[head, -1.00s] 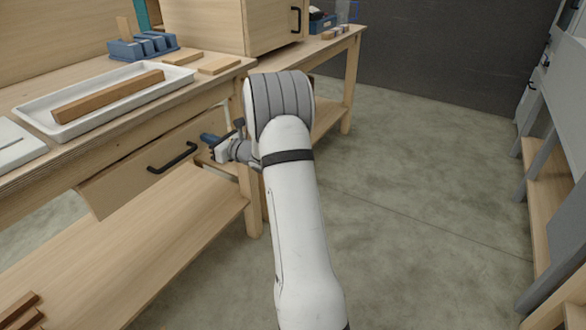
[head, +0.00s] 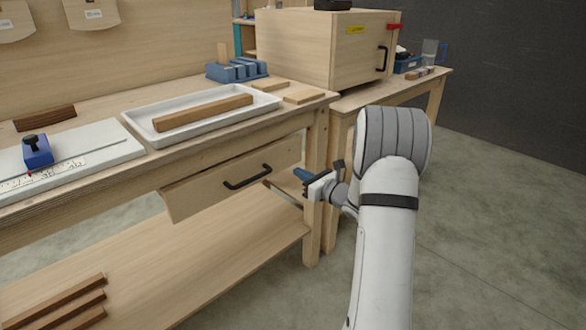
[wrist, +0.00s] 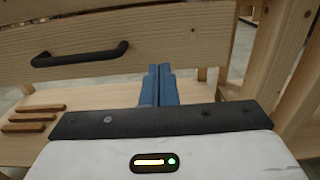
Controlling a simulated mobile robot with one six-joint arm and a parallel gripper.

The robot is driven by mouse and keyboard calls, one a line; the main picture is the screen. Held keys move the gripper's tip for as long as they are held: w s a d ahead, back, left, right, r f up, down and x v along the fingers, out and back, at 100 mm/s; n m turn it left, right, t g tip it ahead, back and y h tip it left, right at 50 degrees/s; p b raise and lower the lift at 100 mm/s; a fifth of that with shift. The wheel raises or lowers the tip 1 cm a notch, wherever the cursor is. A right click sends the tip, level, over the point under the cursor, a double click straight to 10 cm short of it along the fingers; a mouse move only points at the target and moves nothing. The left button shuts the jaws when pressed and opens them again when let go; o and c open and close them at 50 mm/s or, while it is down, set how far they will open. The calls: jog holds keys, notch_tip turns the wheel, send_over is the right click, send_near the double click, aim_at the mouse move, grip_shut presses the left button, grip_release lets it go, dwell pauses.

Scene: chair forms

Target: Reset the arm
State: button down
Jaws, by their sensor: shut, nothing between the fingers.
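My gripper (head: 301,175) is at the end of my white arm, in front of the workbench and just right of the drawer (head: 235,180) with its black handle (head: 248,177). In the wrist view its two blue fingers (wrist: 160,85) are together with nothing between them. The drawer front (wrist: 130,45) and the handle (wrist: 80,54) show ahead and to the left there. The fingers look apart from the handle. The drawer appears pulled out a little.
A white tray (head: 140,127) with a wooden bar (head: 205,112) stands on the bench. A blue block holder (head: 237,70) and a wooden cabinet (head: 300,45) are behind. Wood strips (head: 75,300) lie on the lower shelf. Open floor (head: 490,230) is at right.

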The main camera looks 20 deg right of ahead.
jog(key=v, duration=0.6)
jog(key=s+a+r+n+g+y+p, duration=0.2)
jog(key=s+a+r+n+g+p, duration=0.5)
jog(key=a, duration=0.4)
jog(key=s+a+r+n+g+y+p, duration=0.2)
jog(key=s+a+r+n+g+p, duration=0.4)
jog(key=a+r+n, duration=0.4)
jog(key=s+a+r+n+g+h+p, duration=0.1)
jog(key=s+r+n+h+p, duration=0.1)
jog(key=s+r+n+p, duration=0.3)
jog(key=s+a+r+n+g+h+p, duration=0.1)
jog(key=s+a+h+p, duration=0.15)
jog(key=s, duration=0.45)
jog(key=s+d+r+n+t+h+p, duration=0.1)
jog(key=s+d+r+n+h+p, duration=0.4)
jog(key=s+r+n+h+p, duration=0.1)
notch_tip(320, 180, up, 2)
jog(key=n+p, duration=0.1)
jog(key=n, duration=0.1)
jog(key=shift+s+d+n, duration=0.15)
jog(key=shift+d+n, duration=0.1)
jog(key=shift+n, duration=0.05)
